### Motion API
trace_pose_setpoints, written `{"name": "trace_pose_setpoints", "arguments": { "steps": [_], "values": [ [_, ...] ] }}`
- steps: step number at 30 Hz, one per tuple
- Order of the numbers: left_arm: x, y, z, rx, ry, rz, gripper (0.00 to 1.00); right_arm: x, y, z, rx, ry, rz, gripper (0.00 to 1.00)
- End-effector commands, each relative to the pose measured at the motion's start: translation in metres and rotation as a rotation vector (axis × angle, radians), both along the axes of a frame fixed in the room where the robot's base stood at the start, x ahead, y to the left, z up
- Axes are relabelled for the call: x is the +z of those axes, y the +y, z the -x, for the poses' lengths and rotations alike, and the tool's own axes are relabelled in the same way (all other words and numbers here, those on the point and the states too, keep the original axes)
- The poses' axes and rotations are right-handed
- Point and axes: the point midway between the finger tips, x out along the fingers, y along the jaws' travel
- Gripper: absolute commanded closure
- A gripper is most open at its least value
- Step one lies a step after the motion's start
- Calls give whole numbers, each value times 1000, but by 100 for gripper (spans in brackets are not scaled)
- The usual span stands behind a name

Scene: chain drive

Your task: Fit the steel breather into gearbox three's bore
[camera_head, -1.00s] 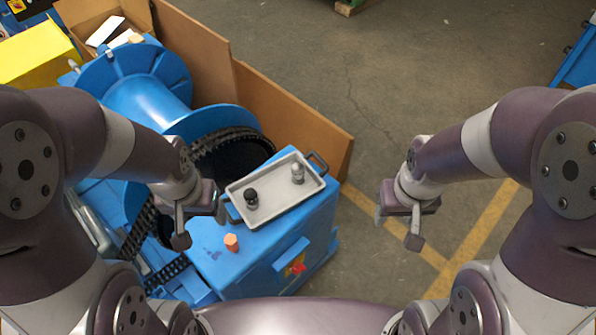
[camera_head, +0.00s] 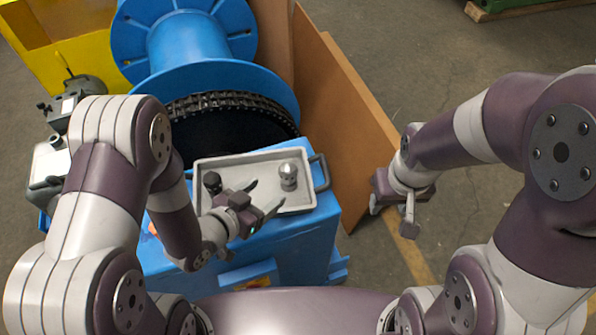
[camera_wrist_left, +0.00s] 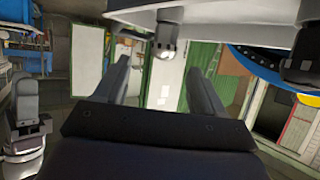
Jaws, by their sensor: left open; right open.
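The steel breather (camera_head: 288,177) stands upright near the right end of the grey tray (camera_head: 240,165). In the left wrist view the picture is upside down, and the breather (camera_wrist_left: 165,47) shows beyond the fingertips, between their lines. My left gripper (camera_head: 263,197) is open and empty over the tray, left of and nearer than the breather, apart from it. Its fingers also show in the left wrist view (camera_wrist_left: 160,75). My right gripper (camera_head: 393,218) is open and empty to the right of the blue bench. I cannot tell which thing is gearbox three, and no bore is clearly visible.
A dark knob-like part (camera_head: 212,182) stands at the tray's left end. The tray rests on a blue bench (camera_head: 305,245). A blue spool (camera_head: 190,45) and chain (camera_head: 215,100) lie behind. Brown panels (camera_head: 345,130) stand right. Grey machine units (camera_head: 48,170) are at left.

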Motion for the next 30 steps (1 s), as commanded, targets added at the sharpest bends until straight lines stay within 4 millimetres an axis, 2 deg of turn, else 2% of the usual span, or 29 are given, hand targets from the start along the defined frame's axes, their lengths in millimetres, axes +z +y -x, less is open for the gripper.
{"name": "trace_pose_setpoints", "arguments": {
  "steps": [2, 9, 14, 21, 29, 30],
  "values": [
    [-5, -7, -3, -9, -12, 16, 30, -2, 0, 0, 0, -1, 0, 51],
    [-23, -36, -41, -9, -13, 16, 30, 2, 0, 0, 1, -1, 0, 51],
    [-30, -45, -56, -6, -13, 16, 30, 4, 0, 0, 0, -1, 0, 51],
    [-46, -65, -89, -6, -11, 16, 30, 10, 0, 0, 0, -1, 0, 51],
    [-49, -68, -94, -4, -11, 15, 30, 10, 0, 0, 0, -1, 0, 51],
    [-49, -68, -94, -4, -11, 15, 40, 10, 0, 0, 0, -1, 0, 51]
  ]
}}
